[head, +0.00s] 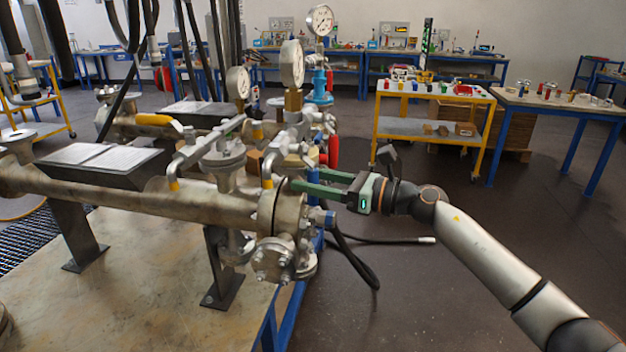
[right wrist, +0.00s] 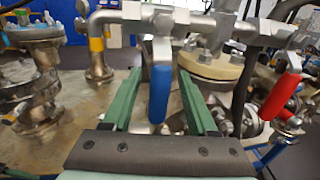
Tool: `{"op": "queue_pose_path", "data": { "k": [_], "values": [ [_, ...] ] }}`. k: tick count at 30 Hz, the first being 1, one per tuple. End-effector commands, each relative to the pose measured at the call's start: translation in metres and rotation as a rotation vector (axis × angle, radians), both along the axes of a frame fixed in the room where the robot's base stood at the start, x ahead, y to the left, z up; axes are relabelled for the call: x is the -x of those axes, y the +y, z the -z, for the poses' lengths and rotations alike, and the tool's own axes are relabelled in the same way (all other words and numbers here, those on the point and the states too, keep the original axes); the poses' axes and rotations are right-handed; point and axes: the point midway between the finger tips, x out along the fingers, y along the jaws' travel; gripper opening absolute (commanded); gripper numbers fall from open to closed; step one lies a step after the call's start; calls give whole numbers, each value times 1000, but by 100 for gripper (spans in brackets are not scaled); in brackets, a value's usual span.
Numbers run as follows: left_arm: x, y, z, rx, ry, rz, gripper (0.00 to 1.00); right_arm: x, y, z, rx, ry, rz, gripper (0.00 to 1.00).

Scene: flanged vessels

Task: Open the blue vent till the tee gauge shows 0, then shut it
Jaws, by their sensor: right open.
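The blue vent handle (right wrist: 159,95) hangs down from a silver valve in the right wrist view. It lies between the two green fingers of my right gripper (right wrist: 160,78), with a gap on each side. Three dial gauges stand on the pipework: a middle one (head: 292,64) seen nearly side-on, a left one (head: 238,82) and a back one (head: 320,20). I cannot tell which is the tee gauge, nor read their needles. My left gripper is not in view.
A red handle (right wrist: 282,95) hangs to the right of the blue one. Silver tubing crosses above the fingers. The flanged pipe (head: 130,197) runs along a bench (head: 130,285). A black hose (head: 360,258) hangs below my right arm. A yellow cart (head: 432,125) stands behind.

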Motion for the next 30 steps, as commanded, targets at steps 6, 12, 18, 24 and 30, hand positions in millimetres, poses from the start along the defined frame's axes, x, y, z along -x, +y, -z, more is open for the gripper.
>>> {"op": "queue_pose_path", "data": {
  "k": [6, 12, 18, 24, 30],
  "values": [
    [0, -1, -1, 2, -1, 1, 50, 0, 0, 0, 0, 1, 0, 37],
    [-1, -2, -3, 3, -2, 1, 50, 0, 0, 0, 0, 1, 0, 15],
    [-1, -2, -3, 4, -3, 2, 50, 0, 0, 0, 0, 1, 0, 0],
    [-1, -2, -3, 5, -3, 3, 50, 0, -1, 0, 0, 1, 0, 0],
    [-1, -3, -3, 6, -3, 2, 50, 0, -1, 0, 0, 1, 0, 0]
  ]
}}
